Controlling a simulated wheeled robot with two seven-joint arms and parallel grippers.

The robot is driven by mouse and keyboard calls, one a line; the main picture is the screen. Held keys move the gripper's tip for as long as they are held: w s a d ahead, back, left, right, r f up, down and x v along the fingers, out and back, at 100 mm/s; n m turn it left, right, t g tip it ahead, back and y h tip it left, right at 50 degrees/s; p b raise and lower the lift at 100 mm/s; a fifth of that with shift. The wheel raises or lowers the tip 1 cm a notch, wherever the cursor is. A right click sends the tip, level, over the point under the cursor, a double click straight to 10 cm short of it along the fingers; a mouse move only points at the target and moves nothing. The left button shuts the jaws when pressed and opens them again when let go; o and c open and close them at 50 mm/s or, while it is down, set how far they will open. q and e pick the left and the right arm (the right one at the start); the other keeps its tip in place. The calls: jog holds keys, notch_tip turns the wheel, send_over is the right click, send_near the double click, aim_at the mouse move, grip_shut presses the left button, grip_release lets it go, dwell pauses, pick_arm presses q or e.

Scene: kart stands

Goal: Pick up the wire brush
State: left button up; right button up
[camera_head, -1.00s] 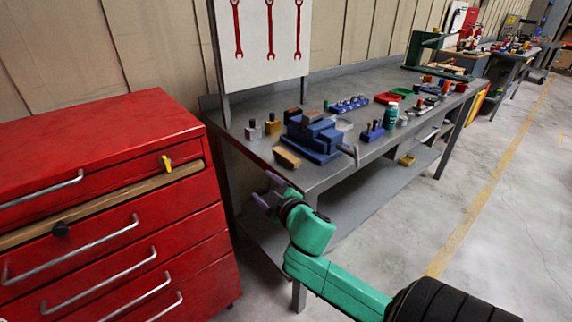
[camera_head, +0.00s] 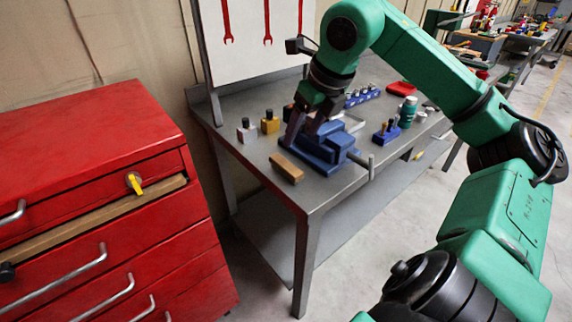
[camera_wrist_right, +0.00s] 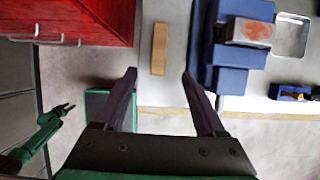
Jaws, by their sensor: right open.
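A tan wooden block shape (camera_head: 286,168), which looks like the back of the wire brush, lies near the bench's front edge, left of the blue vise (camera_head: 325,145). Its bristles are not visible. My right gripper (camera_head: 308,128) points down over the bench beside the vise. In the right wrist view, its open fingers (camera_wrist_right: 159,76) are wide apart and empty. The brush (camera_wrist_right: 159,49) lies just beyond the fingertips, lined up between them, not touching. My left gripper (camera_wrist_right: 64,109) shows small at the left of that view; its opening is unclear.
The vise (camera_wrist_right: 232,72) is close to the right finger. A red drawer cabinet (camera_head: 90,155) stands left of the bench. Small bottles (camera_head: 270,122), a blue tool holder (camera_head: 386,132) and a green can (camera_head: 407,112) stand on the bench. A panel with red wrenches (camera_head: 252,45) rises behind.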

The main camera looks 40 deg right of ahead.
send_over(286, 164)
jog(key=s, duration=0.3)
notch_tip(286, 164, down, 6)
jog(key=shift+w+r+p, duration=0.1)
jog(key=shift+w+p, duration=0.05)
jog(key=shift+p, duration=0.15)
jog(key=p+x, duration=0.3)
jog(key=x, duration=0.1)
jog(key=shift+w+a+f, duration=0.1)
jog(key=shift+w+f, duration=0.1)
jog(key=shift+f, duration=0.05)
jog(key=shift+w+f, duration=0.15)
jog(key=shift+f, duration=0.25)
jog(key=shift+f+b, duration=0.3)
jog(key=shift+b, duration=0.05)
jog(key=shift+c, duration=0.3)
grip_shut()
jog(key=shift+r, duration=0.15)
